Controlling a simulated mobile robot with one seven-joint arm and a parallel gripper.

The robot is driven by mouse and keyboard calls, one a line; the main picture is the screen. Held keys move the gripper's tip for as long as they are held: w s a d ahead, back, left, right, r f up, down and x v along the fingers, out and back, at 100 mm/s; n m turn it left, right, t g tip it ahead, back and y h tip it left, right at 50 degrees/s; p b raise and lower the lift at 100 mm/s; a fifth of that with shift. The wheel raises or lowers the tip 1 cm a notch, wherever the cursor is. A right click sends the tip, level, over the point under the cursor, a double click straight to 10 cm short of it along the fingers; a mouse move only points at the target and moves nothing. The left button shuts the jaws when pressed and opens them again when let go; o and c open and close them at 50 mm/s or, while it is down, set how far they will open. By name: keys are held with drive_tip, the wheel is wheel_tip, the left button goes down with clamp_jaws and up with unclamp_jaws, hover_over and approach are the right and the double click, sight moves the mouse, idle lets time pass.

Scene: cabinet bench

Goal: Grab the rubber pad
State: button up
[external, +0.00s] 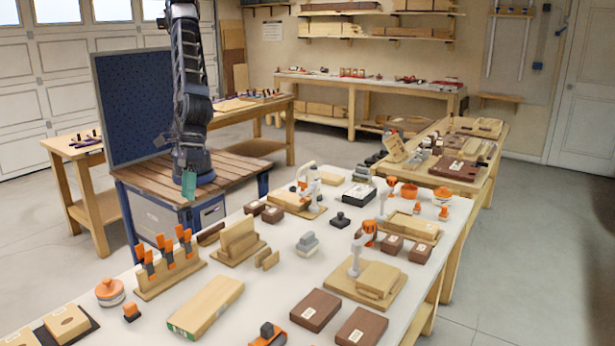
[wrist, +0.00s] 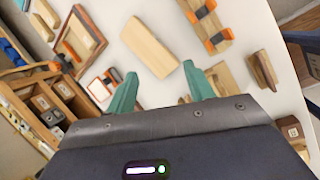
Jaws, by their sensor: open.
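I cannot tell for certain which thing is the rubber pad. A small black block (external: 340,219) lies near the middle of the white bench, and a grey stepped block (external: 307,244) lies to its lower left. My gripper (external: 188,184) hangs at the left, above the edge of the slatted wooden cart and well apart from both blocks. In the wrist view, my gripper's (wrist: 162,84) two green fingers are spread with nothing between them. A pale wooden board (wrist: 150,46) shows beyond the fingertips. I cannot pick out a rubber pad in the wrist view.
The white bench (external: 262,294) is crowded. A rack with orange-handled clamps (external: 168,263), a long board (external: 206,306), brown boxes (external: 315,310) and a white-and-orange clamp device (external: 362,252) stand on it. A blue pegboard panel (external: 135,105) rises behind the slatted cart (external: 150,178).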

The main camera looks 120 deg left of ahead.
drive_tip(key=d+f+n, duration=0.2)
drive_tip(key=d+f, duration=0.5)
drive_tip(key=d, duration=0.2)
drive_tip(key=n+g, duration=0.1)
drive_tip(key=n, duration=0.2)
approach(130, 304)
drive_tip(key=shift+x, duration=5.5)
drive_tip(key=shift+c, duration=0.2)
drive_tip(key=c, duration=1)
